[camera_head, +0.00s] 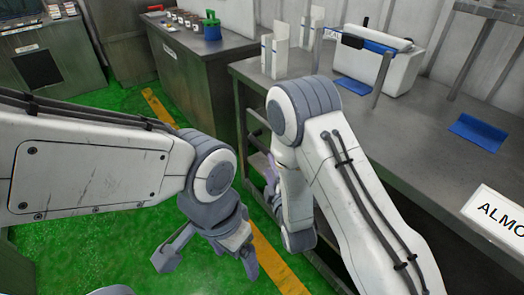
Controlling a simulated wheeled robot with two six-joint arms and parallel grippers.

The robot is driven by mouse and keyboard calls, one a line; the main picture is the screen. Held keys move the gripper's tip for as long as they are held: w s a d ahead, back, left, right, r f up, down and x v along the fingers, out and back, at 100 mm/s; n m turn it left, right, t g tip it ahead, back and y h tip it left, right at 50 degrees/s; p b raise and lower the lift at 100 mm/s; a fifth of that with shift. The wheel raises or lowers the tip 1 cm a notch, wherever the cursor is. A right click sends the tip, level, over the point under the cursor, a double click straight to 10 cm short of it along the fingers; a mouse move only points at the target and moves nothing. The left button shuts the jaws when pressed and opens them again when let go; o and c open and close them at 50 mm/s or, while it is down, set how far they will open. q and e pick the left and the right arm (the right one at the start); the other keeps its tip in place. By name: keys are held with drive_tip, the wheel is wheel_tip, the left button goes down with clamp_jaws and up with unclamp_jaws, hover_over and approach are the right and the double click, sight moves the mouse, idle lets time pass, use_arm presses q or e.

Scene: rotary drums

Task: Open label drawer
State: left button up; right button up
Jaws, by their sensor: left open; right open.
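No label drawer can be clearly made out. A grey metal cabinet (205,75) at the back has a small white label on its upper front. Drawer-like fronts or shelves under the steel workbench (420,150) are mostly hidden by my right arm. My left gripper (208,264) is open and empty, pointing down above the green floor, left of the workbench. My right gripper (270,175) is mostly hidden behind its own arm, beside the workbench's left end; only a bit of a finger shows.
On the workbench stand white upright holders (275,55), a white box-like device (375,65) with a blue bar, a blue pad (478,131) and a white sign (500,212) reading "ALMO". The cabinet top holds several small cups (185,17). Green floor with a yellow line (157,105) lies between.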

sight(262, 148)
drive_tip(key=x, duration=1)
drive_tip(key=shift+w+r, duration=0.1)
drive_tip(key=shift+w, duration=0.1)
clamp_jaws()
idle(1.1)
